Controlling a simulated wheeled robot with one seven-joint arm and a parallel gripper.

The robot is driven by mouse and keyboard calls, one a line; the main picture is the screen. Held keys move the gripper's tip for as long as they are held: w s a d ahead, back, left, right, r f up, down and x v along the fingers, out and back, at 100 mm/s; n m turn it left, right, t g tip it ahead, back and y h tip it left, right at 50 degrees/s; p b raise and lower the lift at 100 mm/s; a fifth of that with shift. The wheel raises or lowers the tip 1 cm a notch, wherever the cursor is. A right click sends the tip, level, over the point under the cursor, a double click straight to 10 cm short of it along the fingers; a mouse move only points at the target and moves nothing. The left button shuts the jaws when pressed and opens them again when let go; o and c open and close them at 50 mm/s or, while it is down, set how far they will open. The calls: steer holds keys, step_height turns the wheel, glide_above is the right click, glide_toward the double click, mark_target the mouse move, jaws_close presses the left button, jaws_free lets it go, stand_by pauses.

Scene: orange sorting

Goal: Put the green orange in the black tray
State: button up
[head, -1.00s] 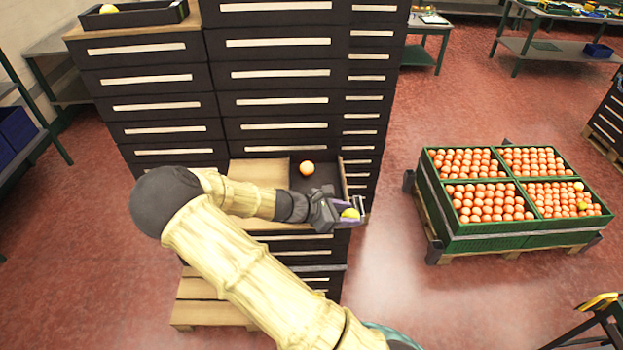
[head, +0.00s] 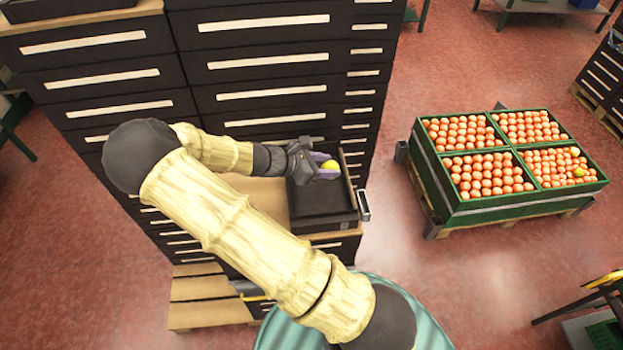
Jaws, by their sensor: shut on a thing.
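My gripper (head: 325,171), with purple fingers, is shut on the yellow-green orange (head: 330,165). It holds the fruit over the back part of the black tray (head: 322,224), near its right side. I cannot tell the gap between the fruit and the tray floor. The tray sits on a wooden surface in front of the dark drawer cabinet. Its near part looks empty; my gripper hides part of its back left.
A dark drawer cabinet (head: 262,95) stands close behind the tray. Another black tray (head: 60,8) is on its top at the left. A green crate (head: 505,211) of many oranges stands on a pallet at the right. Red floor lies between.

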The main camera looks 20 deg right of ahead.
steer(key=shift+w, duration=0.15)
steer(key=shift+r, duration=0.1)
steer(key=shift+s, duration=0.2)
steer(key=p, duration=0.2)
glide_above(324, 198)
steer(key=f, duration=0.5)
steer(key=shift+w+d+f, duration=0.15)
steer(key=shift+d, duration=0.05)
steer(key=shift+a+f, duration=0.15)
steer(key=shift+f, duration=0.15)
steer(key=shift+f, duration=0.1)
steer(key=shift+f, duration=0.25)
steer(key=shift+f+p, duration=0.4)
steer(key=shift+f, duration=1.35)
